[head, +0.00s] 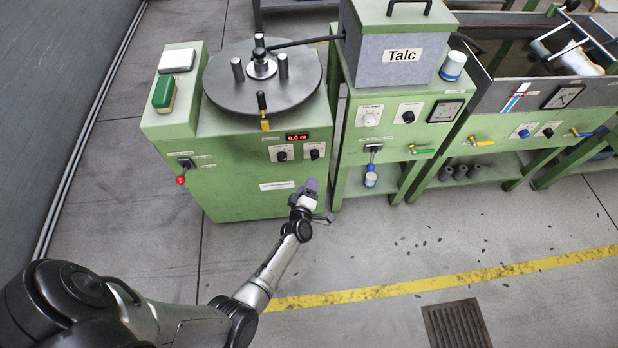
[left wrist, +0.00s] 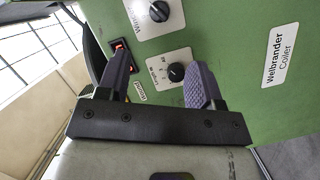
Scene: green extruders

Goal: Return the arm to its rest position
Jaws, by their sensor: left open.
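My left arm reaches from the lower left in the head view, and its gripper (head: 311,187) is in front of the lower front panel of the green coiler machine (head: 235,185). In the left wrist view the two purple-grey fingers of this gripper (left wrist: 160,88) stand apart with nothing between them. Behind them is the coiler's green front (left wrist: 225,40) with a black knob on a white plate (left wrist: 169,53). I cannot tell whether the fingers touch the panel. My right gripper is not in view.
Open floor (head: 380,240) with a yellow line (head: 400,289) and a drain grate (head: 456,325) lies in front.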

